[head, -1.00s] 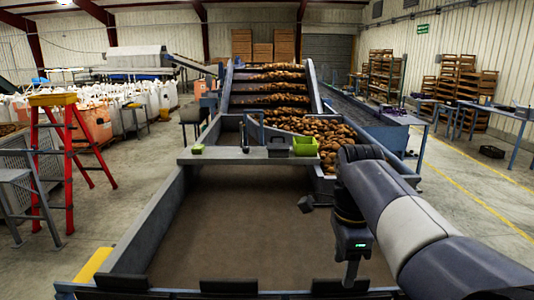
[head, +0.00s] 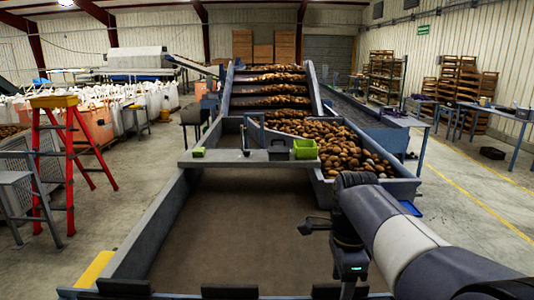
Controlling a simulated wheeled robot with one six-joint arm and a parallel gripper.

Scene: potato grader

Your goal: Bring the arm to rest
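My arm comes in from the lower right in the head view and reaches over the right side of the wide brown belt bed (head: 230,230). My gripper (head: 304,227) shows as a small dark shape pointing left from the wrist, above the bed. It is too small and dark to tell whether its fingers are apart. No object shows clearly in it.
A grey shelf (head: 225,160) crosses the bed, with a dark tray (head: 278,151) and a green tray (head: 305,150) on it. Potatoes (head: 340,150) fill a trough at the right. A red stepladder (head: 62,160) stands at the left. The bed's middle is clear.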

